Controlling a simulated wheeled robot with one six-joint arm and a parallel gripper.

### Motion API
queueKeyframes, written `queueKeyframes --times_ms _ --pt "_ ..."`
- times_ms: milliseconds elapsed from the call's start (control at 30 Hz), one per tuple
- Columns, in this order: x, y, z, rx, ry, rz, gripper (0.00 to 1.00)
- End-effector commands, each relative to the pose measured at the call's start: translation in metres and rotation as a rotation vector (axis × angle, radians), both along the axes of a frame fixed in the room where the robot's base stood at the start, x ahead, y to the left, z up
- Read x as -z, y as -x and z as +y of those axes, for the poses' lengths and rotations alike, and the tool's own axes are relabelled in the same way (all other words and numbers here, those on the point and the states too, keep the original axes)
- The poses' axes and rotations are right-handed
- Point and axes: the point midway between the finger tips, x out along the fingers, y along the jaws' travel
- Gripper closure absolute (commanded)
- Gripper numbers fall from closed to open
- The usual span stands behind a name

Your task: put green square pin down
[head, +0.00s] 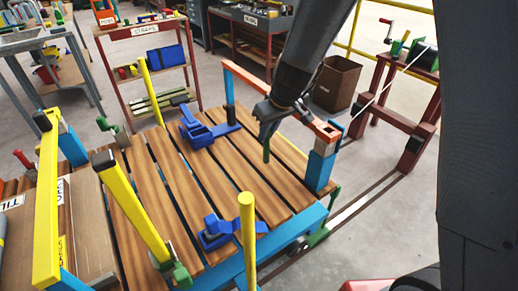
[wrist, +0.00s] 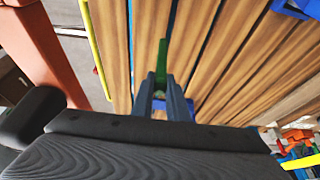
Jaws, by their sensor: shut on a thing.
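The green square pin (wrist: 162,58) is between the fingertips of my gripper (wrist: 165,97) in the wrist view and points away from it over the slatted wooden deck (wrist: 205,50). In the head view my gripper (head: 266,122) is shut on the green pin (head: 266,150), which hangs down over the right part of the wooden deck (head: 205,172). I cannot tell whether the pin's lower end touches the slats. The pin's upper end is hidden by the fingers.
An orange rail (head: 303,118) runs beside my gripper to a blue post (head: 320,165). Blue clamps (head: 205,132) (head: 218,232) sit on the deck. Yellow bars (head: 132,208) and a yellow post (head: 248,238) stand at the left and front. Bare slats lie around the pin.

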Motion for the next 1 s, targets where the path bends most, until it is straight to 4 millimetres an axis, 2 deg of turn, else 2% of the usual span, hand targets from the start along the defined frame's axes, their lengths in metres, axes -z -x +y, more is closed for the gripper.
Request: queueKeyframes --times_ms 33,233,467,967,1000 --pt "0.009 0.000 0.000 0.002 0.000 0.002 1.00" --pt "0.026 -0.001 -0.001 0.002 0.000 0.000 1.00" --pt "0.057 -0.001 -0.002 0.005 0.000 0.000 1.00" --pt "0.063 -0.001 -0.002 0.004 0.001 -0.002 1.00" --pt "0.063 -0.001 -0.002 0.004 0.001 0.000 0.81"
